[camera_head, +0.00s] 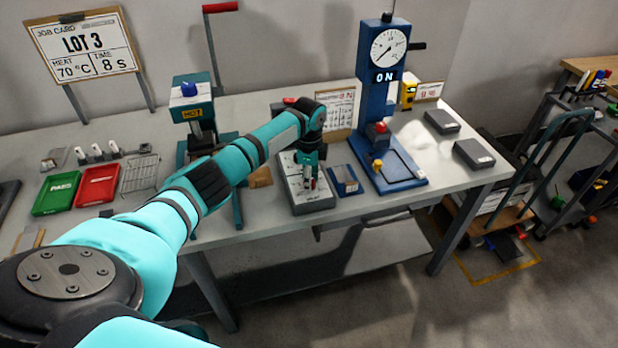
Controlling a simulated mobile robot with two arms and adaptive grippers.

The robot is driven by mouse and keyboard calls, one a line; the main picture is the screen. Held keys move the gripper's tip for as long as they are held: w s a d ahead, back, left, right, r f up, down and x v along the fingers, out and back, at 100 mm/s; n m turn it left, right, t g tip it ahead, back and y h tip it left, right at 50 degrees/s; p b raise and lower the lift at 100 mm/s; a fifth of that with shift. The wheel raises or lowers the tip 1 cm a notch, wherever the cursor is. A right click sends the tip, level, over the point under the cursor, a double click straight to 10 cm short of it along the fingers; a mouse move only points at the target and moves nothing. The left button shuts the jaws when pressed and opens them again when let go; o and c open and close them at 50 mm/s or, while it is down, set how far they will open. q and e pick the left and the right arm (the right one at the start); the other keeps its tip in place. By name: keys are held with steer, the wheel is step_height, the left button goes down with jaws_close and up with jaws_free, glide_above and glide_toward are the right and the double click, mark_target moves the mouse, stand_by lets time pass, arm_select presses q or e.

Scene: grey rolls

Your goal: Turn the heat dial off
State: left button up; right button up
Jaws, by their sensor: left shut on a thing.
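A grey control box (318,204) sits on the bench near its front edge. My left gripper (308,180) points down over the box's top and is shut on a small part there, which I take to be the heat dial. The fingers mostly hide that part, so its setting cannot be read. A teal press (193,90) stands behind my left arm with a blue knob on top and a lit sign reading HOT (192,114). My right gripper is not in view.
A tall blue press (372,85) with a gauge and an ON sign stands right of the box. Green (57,193) and red (98,186) trays lie at left. Dark blocks (442,121) lie at right.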

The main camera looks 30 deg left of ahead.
arm_select(q)
steer(key=n+p, duration=0.3)
steer(key=shift+r, duration=0.25)
steer(key=n+p, duration=0.2)
steer(key=n, duration=0.2)
steer(key=shift+p, duration=0.35)
steer(key=n+p, duration=0.2)
steer(key=n, duration=0.2)
steer(key=shift+f+n, duration=0.1)
steer(key=shift+n, duration=0.2)
steer(key=n+p, duration=0.2)
steer(key=n, duration=0.2)
steer(key=shift+d+n, duration=0.1)
steer(key=shift+n, duration=0.2)
steer(key=n+p, duration=0.1)
steer(key=n, duration=0.3)
steer(key=shift+n, duration=0.3)
steer(key=n, duration=0.4)
steer(key=shift+p, duration=0.3)
steer(key=n, duration=0.5)
steer(key=shift+w+n, duration=0.1)
steer(key=shift+n, duration=0.3)
steer(key=n, duration=0.4)
steer(key=shift+n, duration=0.4)
